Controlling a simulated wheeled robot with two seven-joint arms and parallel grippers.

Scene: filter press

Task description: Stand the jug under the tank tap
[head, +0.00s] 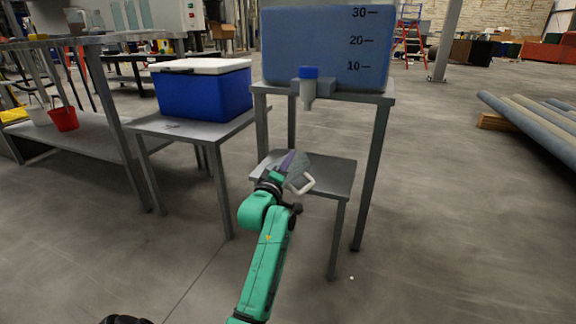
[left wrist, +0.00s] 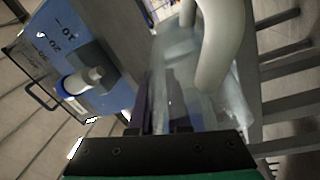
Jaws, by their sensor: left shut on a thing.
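The blue tank (head: 330,45) stands on a grey metal stand, with its level marks 10, 20 and 30 facing me. Its tap (head: 308,90), with a blue top and a pale spout, points down over the stand's lower shelf (head: 332,178). My left gripper (head: 287,168) is shut on the clear jug (head: 300,168) at that shelf, below the tap. I cannot tell whether the jug touches the shelf. The jug's white handle (head: 306,185) faces right; it fills the upper middle of the left wrist view (left wrist: 212,45). The tap also shows there (left wrist: 80,82). My right gripper is not in view.
A blue cooler with a white lid (head: 203,90) stands on a low grey table (head: 180,127) left of the stand. A red bucket (head: 63,119) sits on a shelf at far left. Pipes (head: 535,125) lie at right. The floor right of the stand is clear.

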